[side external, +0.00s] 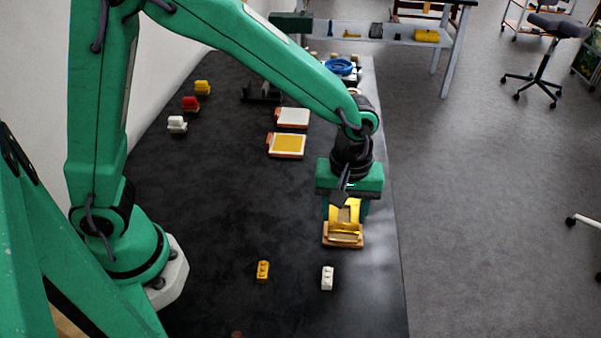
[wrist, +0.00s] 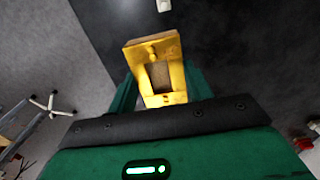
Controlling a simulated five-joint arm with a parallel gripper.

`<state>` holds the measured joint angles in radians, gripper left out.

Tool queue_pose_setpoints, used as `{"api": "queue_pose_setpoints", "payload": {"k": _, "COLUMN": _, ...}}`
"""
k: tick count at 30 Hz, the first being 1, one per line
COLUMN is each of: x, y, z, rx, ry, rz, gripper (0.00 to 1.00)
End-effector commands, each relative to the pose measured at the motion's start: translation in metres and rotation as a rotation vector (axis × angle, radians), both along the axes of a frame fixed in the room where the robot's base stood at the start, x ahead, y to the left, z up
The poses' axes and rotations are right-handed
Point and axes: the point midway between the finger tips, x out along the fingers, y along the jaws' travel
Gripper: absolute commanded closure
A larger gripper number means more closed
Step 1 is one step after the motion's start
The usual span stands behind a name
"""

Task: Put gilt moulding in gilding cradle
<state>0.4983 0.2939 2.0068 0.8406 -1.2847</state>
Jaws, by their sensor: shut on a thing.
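My gripper (side external: 345,205) points down near the right edge of the dark table. Its green fingers are shut on the gilt moulding (side external: 344,214), a shiny gold piece with a tan recessed face. The moulding also shows between the fingers in the wrist view (wrist: 175,76). A low yellow-tan piece (side external: 343,241), which looks like the gilding cradle, is directly under the moulding. I cannot tell whether the moulding touches it or rests in it. The fingers and the moulding hide part of it.
A white block (side external: 327,278) and a yellow block (side external: 262,271) stand in front. Two orange-edged trays, one yellow inside (side external: 287,145) and one white inside (side external: 292,117), lie to the left, farther back. Small yellow, red and white pieces line the far left. The middle left is clear.

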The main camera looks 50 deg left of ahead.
Motion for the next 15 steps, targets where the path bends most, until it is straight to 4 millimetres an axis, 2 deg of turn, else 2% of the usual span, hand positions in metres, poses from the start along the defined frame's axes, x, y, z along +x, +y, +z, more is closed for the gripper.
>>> {"api": "queue_pose_setpoints", "payload": {"k": 9, "x": 0.04, "y": 0.033, "z": -0.031, "rx": 0.001, "ry": 0.001, "rz": 0.004, "gripper": 0.73}}
{"api": "queue_pose_setpoints", "payload": {"k": 15, "x": 0.053, "y": 0.043, "z": -0.041, "rx": 0.001, "ry": 0.001, "rz": 0.001, "gripper": 0.73}}
